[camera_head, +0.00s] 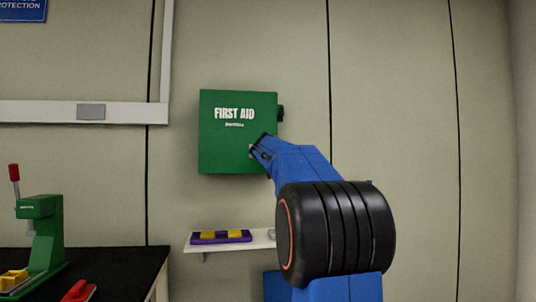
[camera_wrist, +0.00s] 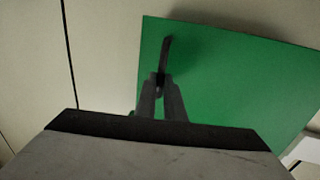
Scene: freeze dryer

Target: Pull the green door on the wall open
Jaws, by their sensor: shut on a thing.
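The green first aid door (camera_head: 225,145) is on the front of a box on the beige wall, with white "FIRST AID" lettering. It looks closed in the head view. It also fills much of the wrist view (camera_wrist: 230,90), tilted by the camera. My gripper (camera_head: 258,147) is at the lower right part of the door. In the wrist view, my gripper's fingers (camera_wrist: 161,86) are shut on a dark upright handle (camera_wrist: 166,55) near the door's edge. The fingers hide the handle's lower end.
A small white shelf (camera_head: 208,243) below the box holds a purple tray with yellow pieces (camera_head: 221,237). A dark table (camera_head: 120,267) at the lower left bears a green press (camera_head: 42,232) and a red tool (camera_head: 78,291). The wall to the right is bare.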

